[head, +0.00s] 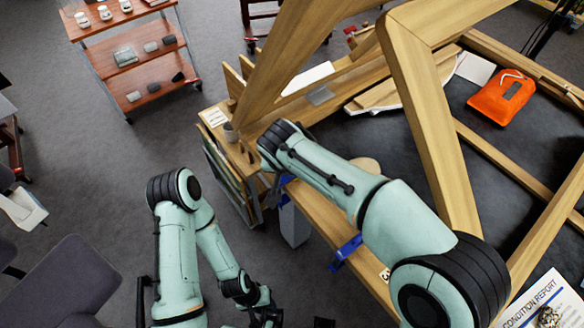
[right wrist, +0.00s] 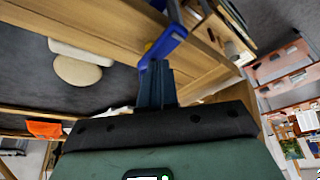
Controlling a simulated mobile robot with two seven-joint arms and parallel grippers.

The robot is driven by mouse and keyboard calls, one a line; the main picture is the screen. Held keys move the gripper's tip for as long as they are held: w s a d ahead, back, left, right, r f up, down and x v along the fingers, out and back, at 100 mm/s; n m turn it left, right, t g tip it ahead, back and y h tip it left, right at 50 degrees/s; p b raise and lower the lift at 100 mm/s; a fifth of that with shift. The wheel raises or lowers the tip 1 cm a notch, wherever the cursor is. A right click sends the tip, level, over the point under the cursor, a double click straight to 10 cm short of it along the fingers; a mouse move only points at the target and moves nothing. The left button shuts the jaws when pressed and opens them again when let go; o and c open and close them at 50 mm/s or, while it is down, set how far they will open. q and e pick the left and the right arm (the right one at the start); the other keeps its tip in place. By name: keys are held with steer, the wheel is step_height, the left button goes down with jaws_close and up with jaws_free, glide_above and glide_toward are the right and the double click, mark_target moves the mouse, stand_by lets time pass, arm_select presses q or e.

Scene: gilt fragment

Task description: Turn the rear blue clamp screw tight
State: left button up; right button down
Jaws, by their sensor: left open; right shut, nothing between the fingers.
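Two blue clamps sit on the edge of the wooden bench. The rear blue clamp (head: 285,183) is partly hidden by my right arm, and the front blue clamp (head: 345,253) is in plain view. In the right wrist view a blue clamp (right wrist: 168,42) is just beyond my right gripper (right wrist: 155,68), whose fingers are shut and empty. Whether the fingers touch the clamp's screw cannot be told. My left gripper (head: 266,314) is open and empty, low at the bottom of the head view, away from both clamps.
A large wooden frame (head: 425,110) stands over the dark bench top, close to my right arm. An orange pouch (head: 502,96) and a condition report (head: 545,305) lie to the right. A shelf cart (head: 135,55) stands at far left.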

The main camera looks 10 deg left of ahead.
arm_select(q)
steer(key=shift+f, duration=0.15)
arm_select(e)
steer(key=shift+w+a+m+h, duration=0.1)
steer(key=shift+a+m+h, duration=0.25)
steer(key=shift+m, duration=0.55)
steer(key=shift+w+a+m+h, duration=0.15)
steer(key=shift+m+h, duration=0.2)
steer(key=shift+m, duration=0.65)
arm_select(q)
steer(key=shift+w+r, duration=0.1)
steer(key=shift+r, duration=0.15)
arm_select(e)
steer(key=shift+w+a+m+h, duration=0.15)
steer(key=shift+m+h, duration=0.15)
steer(key=shift+m, duration=0.5)
